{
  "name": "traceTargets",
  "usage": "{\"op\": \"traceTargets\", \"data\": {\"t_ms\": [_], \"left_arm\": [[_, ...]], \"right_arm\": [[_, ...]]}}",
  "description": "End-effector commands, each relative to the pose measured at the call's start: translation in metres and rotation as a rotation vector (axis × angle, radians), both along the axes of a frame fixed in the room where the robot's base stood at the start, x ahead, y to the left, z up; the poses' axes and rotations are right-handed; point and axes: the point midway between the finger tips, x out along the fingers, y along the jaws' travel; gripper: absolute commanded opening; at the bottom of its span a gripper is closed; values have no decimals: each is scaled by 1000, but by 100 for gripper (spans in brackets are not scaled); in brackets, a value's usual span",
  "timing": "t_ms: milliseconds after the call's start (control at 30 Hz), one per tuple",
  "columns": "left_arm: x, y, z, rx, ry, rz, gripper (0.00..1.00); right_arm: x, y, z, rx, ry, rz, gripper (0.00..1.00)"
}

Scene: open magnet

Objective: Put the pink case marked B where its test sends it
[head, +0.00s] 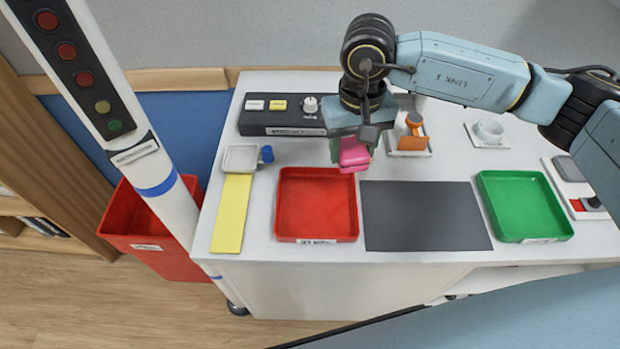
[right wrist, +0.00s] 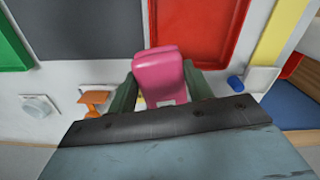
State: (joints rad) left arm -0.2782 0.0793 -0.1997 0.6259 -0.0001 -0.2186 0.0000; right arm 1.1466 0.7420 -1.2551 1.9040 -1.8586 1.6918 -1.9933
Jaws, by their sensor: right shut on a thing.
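The pink case (head: 354,154) is in my right gripper (head: 352,150), held above the table near the back edge of the red tray (head: 317,203). In the right wrist view the pink case (right wrist: 160,78) sits between the two fingers of my right gripper (right wrist: 158,88). No letter B can be made out on it. A green tray (head: 524,205) lies at the right, and a dark grey mat (head: 424,215) lies between the trays. Both trays look empty. The red tray has a label on its front that I cannot read surely. My left gripper is not in view.
A dark control box (head: 283,114) with buttons and a knob stands at the back left. A yellow strip (head: 231,213), an orange-handled tool (head: 413,130) and a white cup (head: 489,130) are on the table. A light post (head: 115,110) and red bin (head: 155,230) stand left.

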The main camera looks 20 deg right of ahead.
Motion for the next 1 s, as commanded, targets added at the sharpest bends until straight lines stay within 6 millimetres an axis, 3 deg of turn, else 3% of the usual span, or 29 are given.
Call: {"op": "traceTargets", "data": {"t_ms": [33,200,400,533,800,1000], "left_arm": [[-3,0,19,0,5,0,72],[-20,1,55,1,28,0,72],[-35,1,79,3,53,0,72],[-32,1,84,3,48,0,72],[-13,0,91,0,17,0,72],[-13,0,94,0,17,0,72]], "right_arm": [[-5,12,9,-1,3,-16,26],[-25,47,9,-3,2,-119,26],[-45,74,5,2,-2,-203,26],[-50,80,-5,2,0,-226,26],[-52,81,-54,2,0,-228,26],[-51,80,-75,2,0,-229,26]]}}
